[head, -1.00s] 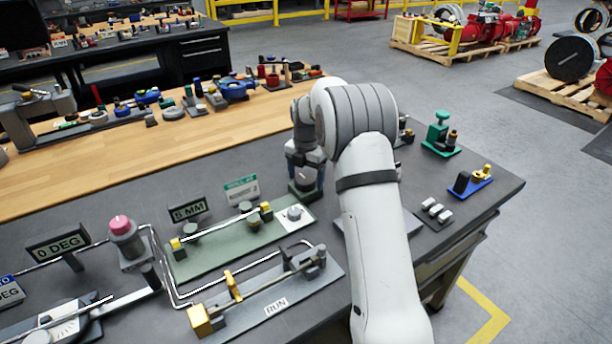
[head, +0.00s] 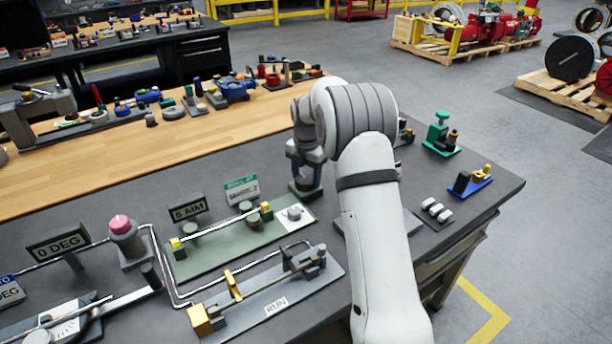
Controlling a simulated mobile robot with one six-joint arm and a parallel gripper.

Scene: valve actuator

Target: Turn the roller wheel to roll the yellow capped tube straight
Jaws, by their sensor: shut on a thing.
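The yellow-capped tube (head: 217,225) is a thin pale rod lying across dark rollers on a green plate (head: 215,255). One yellow cap shows at its left end and another at its right end. My gripper (head: 304,182) points down at a small dark green base (head: 306,194) beyond the plate's right end. It is shut on what appears to be the roller wheel, which the fingers mostly hide. A display (head: 188,207) behind the tube reads 5 MM. Any remaining bend in the tube is too small to judge.
A green-and-white sign (head: 242,189) stands behind the plate. In front is a RUN fixture (head: 265,300) with a yellow clamp and bent tubing. A pink-topped post (head: 122,228) and a 0 DEG display (head: 58,246) stand left. A green press (head: 440,133) stands right.

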